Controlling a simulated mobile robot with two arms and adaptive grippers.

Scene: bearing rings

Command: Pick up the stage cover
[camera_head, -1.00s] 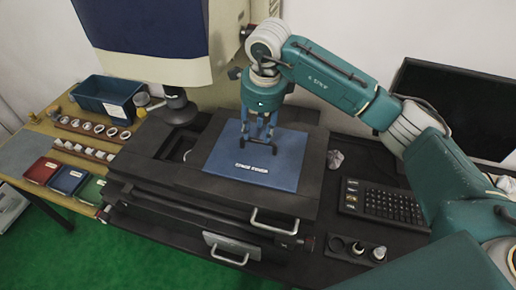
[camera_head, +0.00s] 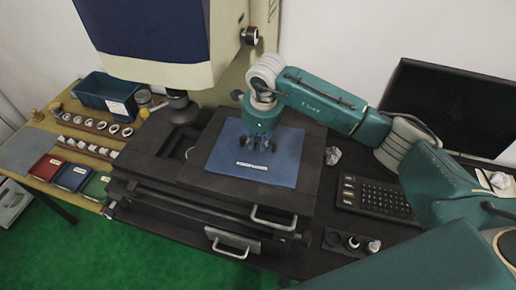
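The stage cover (camera_head: 283,171) is a flat blue plate with a white label, lying on the dark stage of the machine. My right gripper (camera_head: 257,144) points down over the middle of the cover, just behind the label. Its two dark fingertips stand apart, and nothing shows lifted between them. The gripper's body hides part of the cover, and I cannot tell whether the tips touch it. My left gripper is out of view.
The machine's head (camera_head: 179,108) hangs behind left of the cover. A keypad (camera_head: 374,197) and a monitor (camera_head: 455,105) are at the right. A side table at the left holds a blue bin (camera_head: 106,94), rings and coloured trays. Metal handles (camera_head: 272,219) project at the stage's front.

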